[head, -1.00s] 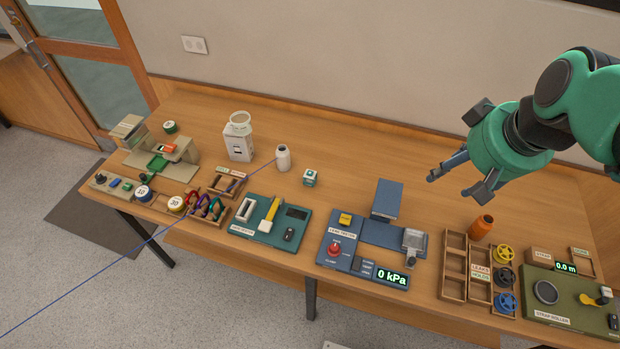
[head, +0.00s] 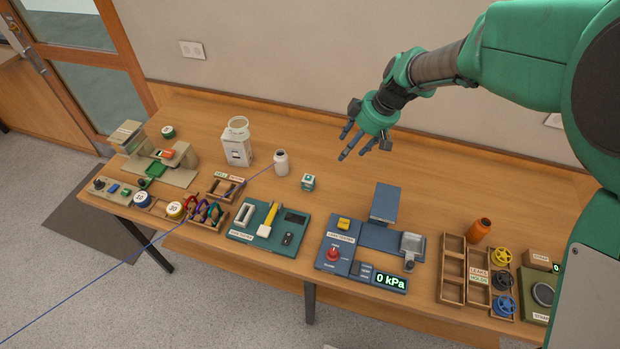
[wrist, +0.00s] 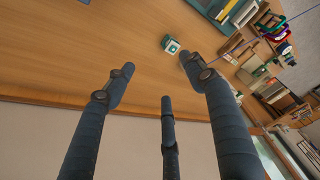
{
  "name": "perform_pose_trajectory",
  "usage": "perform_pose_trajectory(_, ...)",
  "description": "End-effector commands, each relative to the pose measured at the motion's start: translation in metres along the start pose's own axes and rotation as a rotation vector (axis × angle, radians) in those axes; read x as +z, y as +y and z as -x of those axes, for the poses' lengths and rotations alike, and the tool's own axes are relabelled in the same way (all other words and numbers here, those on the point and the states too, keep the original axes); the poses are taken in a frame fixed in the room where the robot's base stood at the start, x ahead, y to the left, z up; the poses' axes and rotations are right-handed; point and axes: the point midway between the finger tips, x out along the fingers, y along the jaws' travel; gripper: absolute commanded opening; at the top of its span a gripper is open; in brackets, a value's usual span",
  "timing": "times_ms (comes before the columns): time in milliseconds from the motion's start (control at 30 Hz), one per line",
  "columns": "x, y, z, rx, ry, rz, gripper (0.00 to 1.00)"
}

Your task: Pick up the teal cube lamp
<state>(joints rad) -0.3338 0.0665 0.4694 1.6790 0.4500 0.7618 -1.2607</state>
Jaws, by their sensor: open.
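The teal cube lamp (head: 308,182) is a small teal and white cube standing on the wooden table, right of the white bottle. In the wrist view the cube lamp (wrist: 170,44) lies beyond the fingertips, between the left and right fingers and closer to the right one. My gripper (head: 357,148) is open and empty, above the table's back part, up and to the right of the lamp. In the wrist view my gripper (wrist: 160,85) shows three spread dark fingers, none touching the lamp.
A white bottle (head: 281,163) stands left of the lamp. A teal lamp tester board (head: 262,240) and a blue leak tester (head: 340,258) are in front of it. An orange bottle (head: 480,231) stands at the right. Bare table surrounds the lamp, with a wall behind.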

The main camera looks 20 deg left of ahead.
Motion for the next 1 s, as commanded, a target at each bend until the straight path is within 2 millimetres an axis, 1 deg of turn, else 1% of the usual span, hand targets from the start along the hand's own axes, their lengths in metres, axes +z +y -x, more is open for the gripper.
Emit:
perform_pose_trajectory(33, -0.007, 0.002, -0.021, -0.017, 0.000, 0.031, 0.55)
perform_pose_trajectory(100, -0.015, 0.003, -0.046, -0.036, 0.003, 0.080, 0.55)
perform_pose_trajectory(200, -0.026, 0.004, -0.077, -0.058, 0.009, 0.141, 0.55)
perform_pose_trajectory(300, -0.033, 0.003, -0.101, -0.074, 0.014, 0.186, 0.55)
perform_pose_trajectory(400, -0.037, 0.003, -0.117, -0.084, 0.017, 0.215, 0.55)
perform_pose_trajectory(533, -0.039, 0.003, -0.124, -0.088, 0.020, 0.231, 0.55)
perform_pose_trajectory(867, -0.039, 0.003, -0.125, -0.088, 0.020, 0.232, 0.55)
perform_pose_trajectory(1000, -0.039, 0.002, -0.131, -0.089, 0.019, 0.231, 0.55)
